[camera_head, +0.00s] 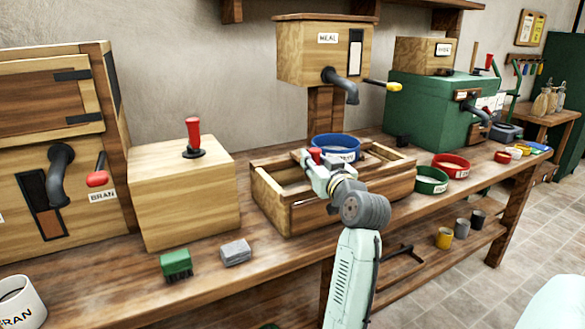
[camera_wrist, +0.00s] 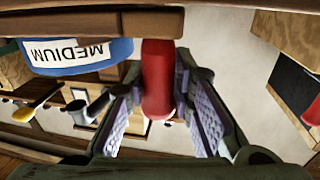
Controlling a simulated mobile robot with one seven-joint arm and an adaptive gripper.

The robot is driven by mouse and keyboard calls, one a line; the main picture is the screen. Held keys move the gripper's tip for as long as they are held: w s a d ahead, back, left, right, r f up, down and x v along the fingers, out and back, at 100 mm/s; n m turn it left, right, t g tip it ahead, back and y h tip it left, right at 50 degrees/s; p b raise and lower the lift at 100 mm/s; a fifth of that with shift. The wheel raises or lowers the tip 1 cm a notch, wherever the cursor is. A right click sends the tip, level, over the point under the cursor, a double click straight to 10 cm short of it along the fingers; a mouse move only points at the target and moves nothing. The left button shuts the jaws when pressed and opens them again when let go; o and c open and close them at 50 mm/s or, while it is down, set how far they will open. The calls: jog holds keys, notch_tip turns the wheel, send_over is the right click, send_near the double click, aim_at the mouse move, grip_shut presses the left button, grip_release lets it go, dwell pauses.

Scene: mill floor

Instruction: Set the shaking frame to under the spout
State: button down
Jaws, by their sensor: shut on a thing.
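The wooden shaking frame (camera_head: 392,187) sits on the bench below the MEAL bin (camera_head: 298,65). A blue ring-shaped sieve (camera_head: 336,142) sits in it, and the wrist view shows its MEDIUM label (camera_wrist: 75,55). The grey spout (camera_head: 345,84) hangs from the MEAL bin above the sieve; I cannot tell whether they line up exactly. My gripper (camera_head: 317,163) is at the frame's front side, shut on the red handle (camera_wrist: 158,80), which stands between the finger pads in the wrist view. My wrist hides part of the frame's front and inside.
A wooden box with a red lever (camera_head: 193,137) stands left of the frame. A green brush (camera_head: 175,264) and a grey block (camera_head: 235,252) lie at the front edge. Green (camera_head: 431,181) and red (camera_head: 451,165) sieves stand close on the right, before a green machine (camera_head: 425,110).

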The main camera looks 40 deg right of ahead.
aim_at(328, 151)
jog(key=d, duration=0.2)
jog(key=s+d, duration=0.1)
jog(key=d, duration=0.2)
jog(key=shift+s+d, duration=0.15)
jog(key=shift+s, duration=0.05)
jog(key=shift+s+d+r, duration=0.1)
jog(key=shift+r, duration=0.05)
jog(key=c, duration=1.4)
grip_release()
jog(key=shift+d, duration=0.2)
jog(key=shift+a, duration=0.15)
jog(key=v, duration=1.2)
